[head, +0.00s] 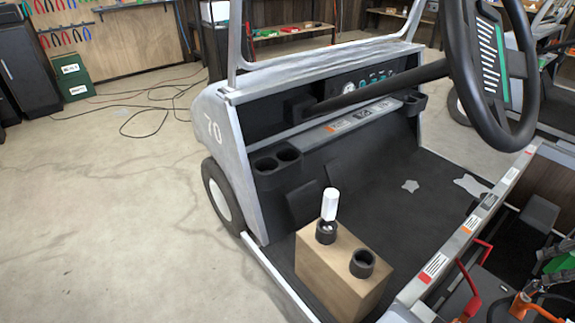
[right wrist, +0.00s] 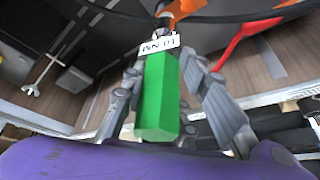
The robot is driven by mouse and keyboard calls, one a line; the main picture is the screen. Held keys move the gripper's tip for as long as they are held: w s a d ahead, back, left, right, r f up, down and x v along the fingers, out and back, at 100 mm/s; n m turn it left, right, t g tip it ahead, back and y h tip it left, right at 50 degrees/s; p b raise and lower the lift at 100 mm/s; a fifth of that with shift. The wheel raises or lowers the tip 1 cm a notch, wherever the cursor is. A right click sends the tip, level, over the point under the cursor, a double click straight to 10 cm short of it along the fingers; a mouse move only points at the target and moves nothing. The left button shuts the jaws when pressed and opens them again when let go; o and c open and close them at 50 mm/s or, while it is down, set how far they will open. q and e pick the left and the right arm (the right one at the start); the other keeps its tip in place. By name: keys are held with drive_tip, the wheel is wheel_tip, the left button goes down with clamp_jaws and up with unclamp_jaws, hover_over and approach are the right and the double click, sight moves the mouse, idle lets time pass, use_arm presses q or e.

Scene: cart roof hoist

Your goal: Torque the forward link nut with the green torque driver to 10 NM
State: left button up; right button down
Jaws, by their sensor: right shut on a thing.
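The green torque driver (right wrist: 158,95) fills the middle of the right wrist view, with a white label (right wrist: 160,43) that seems to read 10 NM upside down. My right gripper (right wrist: 166,75) is shut on its green body, with a finger on each side. In the head view the right gripper (head: 549,268) is at the lower right edge, over the cart's open bay, with part of the green driver (head: 560,256) showing. An orange part (right wrist: 182,9) lies just beyond the driver's far end. I cannot make out the forward link nut. My left gripper is out of view.
A wooden block (head: 340,262) on the cart floor (head: 400,205) has a white-handled tool (head: 330,204) in one black holder and an empty black holder (head: 362,263). The steering wheel (head: 468,75) overhangs the right side. Red cables (head: 470,290) run in the bay.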

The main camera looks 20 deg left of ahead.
drive_tip(key=shift+f, duration=0.1)
drive_tip(key=shift+f+b, duration=0.7)
drive_tip(key=shift+f, duration=0.3)
